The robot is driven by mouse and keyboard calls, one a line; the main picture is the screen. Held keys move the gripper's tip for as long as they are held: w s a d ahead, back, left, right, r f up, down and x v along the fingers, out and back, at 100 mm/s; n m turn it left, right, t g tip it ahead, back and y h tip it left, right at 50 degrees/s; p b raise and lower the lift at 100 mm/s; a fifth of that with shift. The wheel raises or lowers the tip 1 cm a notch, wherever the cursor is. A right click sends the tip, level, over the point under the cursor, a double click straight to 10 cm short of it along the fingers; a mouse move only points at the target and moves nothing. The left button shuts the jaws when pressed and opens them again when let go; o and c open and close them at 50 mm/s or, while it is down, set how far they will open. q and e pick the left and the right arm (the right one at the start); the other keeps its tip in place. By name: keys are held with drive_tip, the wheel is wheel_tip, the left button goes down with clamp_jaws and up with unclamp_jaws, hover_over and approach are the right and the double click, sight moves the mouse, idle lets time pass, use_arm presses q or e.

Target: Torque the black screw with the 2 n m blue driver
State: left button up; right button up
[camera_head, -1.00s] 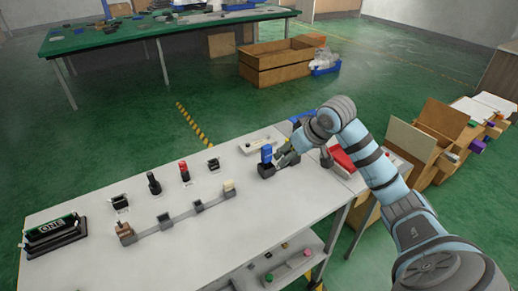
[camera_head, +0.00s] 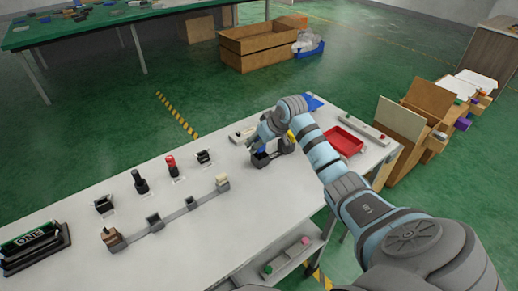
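A blue driver (camera_head: 262,151) stands low in a black holder (camera_head: 259,162) on the white table, toward its right end; little of its blue part shows. My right gripper (camera_head: 270,143) is at the driver, largely hidden by its own wrist, so its fingers cannot be made out. A black upright piece (camera_head: 140,182) stands on the table left of the driver, beside a red-topped one (camera_head: 172,165); I cannot tell whether it is the black screw. My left gripper is not in view.
The white table (camera_head: 180,235) has clear space in front. A grey rail with blocks (camera_head: 185,209) and small black fixtures (camera_head: 103,204) stand on it. A black ONE box (camera_head: 35,247) is at the left.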

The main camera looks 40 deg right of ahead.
drive_tip(key=shift+w+f, duration=0.2)
drive_tip(key=shift+f, duration=0.2)
drive_tip(key=shift+r, duration=0.1)
clamp_jaws()
drive_tip(key=shift+r, duration=0.1)
